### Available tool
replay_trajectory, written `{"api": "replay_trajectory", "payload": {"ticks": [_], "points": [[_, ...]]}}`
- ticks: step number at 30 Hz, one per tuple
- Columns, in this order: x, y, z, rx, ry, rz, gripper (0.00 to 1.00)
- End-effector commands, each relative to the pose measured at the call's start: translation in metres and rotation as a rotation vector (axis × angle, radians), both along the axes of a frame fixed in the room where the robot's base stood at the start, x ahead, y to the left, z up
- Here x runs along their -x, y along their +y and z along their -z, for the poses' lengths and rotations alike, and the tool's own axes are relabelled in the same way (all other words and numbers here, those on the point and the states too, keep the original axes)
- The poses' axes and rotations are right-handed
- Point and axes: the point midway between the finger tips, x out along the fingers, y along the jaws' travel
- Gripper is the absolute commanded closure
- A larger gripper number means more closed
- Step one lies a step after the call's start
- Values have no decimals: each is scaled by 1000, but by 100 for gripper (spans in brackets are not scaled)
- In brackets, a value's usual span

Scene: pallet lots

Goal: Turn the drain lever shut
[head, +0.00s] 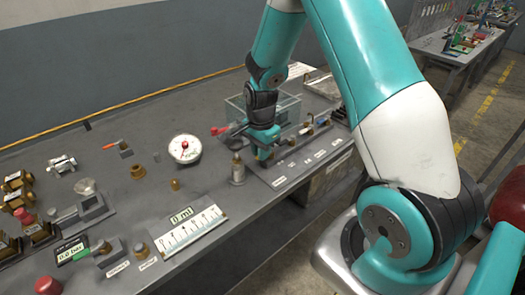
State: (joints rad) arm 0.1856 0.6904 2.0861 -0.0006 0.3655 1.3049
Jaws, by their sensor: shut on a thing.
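My gripper (264,152) points down at the labelled valve panel (290,172) near the bench's front edge. Its teal fingers are shut on a small part at the panel's left end, which I take to be the drain lever. The fingers hide most of that part, so its angle cannot be told. A red-handled piece (219,130) shows just left of the gripper, beside a clear tank (285,107) that stands behind.
More small valves line the panel to the right.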

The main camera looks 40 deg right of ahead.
Motion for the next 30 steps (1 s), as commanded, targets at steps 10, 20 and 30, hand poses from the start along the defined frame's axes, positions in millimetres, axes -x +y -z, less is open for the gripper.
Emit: {"api": "replay_trajectory", "payload": {"ticks": [10,20,30], "points": [[-4,-1,-1,3,-4,62,100],[-4,-1,-1,3,-4,65,100],[-3,0,0,1,-2,62,60]]}}
